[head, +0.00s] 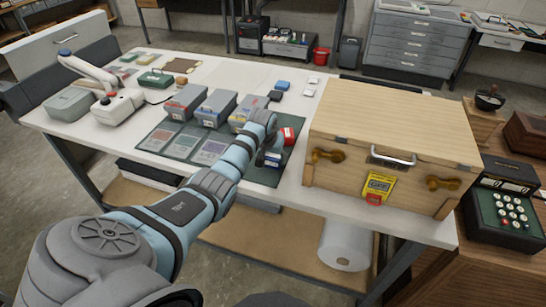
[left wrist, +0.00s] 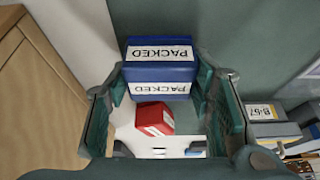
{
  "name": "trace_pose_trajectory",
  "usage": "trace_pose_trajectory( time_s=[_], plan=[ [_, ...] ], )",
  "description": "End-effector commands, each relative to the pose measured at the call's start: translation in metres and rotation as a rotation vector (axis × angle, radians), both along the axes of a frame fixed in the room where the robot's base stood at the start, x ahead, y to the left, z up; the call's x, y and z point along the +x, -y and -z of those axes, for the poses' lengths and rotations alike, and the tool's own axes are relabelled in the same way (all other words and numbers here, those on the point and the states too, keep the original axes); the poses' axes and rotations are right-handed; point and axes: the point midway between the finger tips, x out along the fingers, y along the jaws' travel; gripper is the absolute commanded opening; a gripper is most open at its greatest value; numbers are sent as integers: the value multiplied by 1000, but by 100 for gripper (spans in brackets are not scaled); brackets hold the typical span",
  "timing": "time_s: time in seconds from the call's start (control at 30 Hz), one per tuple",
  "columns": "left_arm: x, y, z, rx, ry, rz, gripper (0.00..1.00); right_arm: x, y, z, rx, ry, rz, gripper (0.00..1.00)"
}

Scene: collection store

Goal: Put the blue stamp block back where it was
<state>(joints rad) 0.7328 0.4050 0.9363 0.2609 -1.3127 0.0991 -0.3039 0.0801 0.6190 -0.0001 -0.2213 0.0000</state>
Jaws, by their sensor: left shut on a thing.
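The blue stamp block (left wrist: 160,72), with white PACKED labels on two faces, sits between the fingers of my left gripper (left wrist: 160,85) in the left wrist view. In the head view the blue block (head: 271,160) shows just below my left gripper (head: 268,148), near the right end of the dark green mat (head: 262,176). The gripper is shut on it; I cannot tell whether it touches the mat. A red block (head: 289,135) with a white label stands close by on the right; it also shows in the left wrist view (left wrist: 154,118). My right gripper is out of view.
A large wooden crate (head: 400,115) stands close to the right of the gripper. Several grey boxes (head: 215,107) line the mat's back edge. Small blue (head: 282,85) and white (head: 308,93) blocks lie behind. Bare white tabletop (head: 255,70) shows further back.

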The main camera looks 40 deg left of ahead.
Motion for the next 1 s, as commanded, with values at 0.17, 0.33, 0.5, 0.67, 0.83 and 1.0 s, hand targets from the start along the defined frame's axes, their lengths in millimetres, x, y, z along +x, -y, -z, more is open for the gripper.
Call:
trace_pose_trajectory(
  time_s=[0.17,0.33,0.5,0.67,0.83,1.0],
  plan=[
    [0,0,3,0,0,0,53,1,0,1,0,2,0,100],
    [0,0,3,0,0,0,68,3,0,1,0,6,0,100],
    [0,0,2,0,0,0,68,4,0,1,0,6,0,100],
    [-1,0,-5,0,0,0,68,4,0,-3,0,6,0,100],
    [-13,4,-38,3,2,1,68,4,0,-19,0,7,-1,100],
    [-30,10,-82,2,5,1,68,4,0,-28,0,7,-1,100]
  ],
)
